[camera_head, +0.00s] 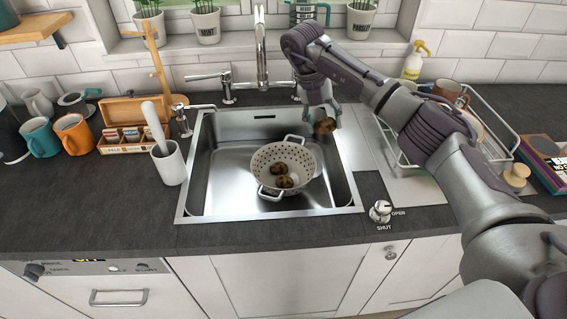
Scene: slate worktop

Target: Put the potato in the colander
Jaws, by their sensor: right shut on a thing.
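A white colander (302,164) with two handles sits in the steel sink. Two brown potatoes (284,182) lie inside it. My right gripper (322,116) is shut on another brown potato (325,127). It holds this potato above the sink's back right edge, behind and to the right of the colander and apart from it. My left gripper is not in view.
The sink (228,200) has a tall tap (261,50) behind it. A mortar with pestle (168,162), a tea box (125,136) and mugs (74,134) stand left. A wire dish rack (500,125) stands right.

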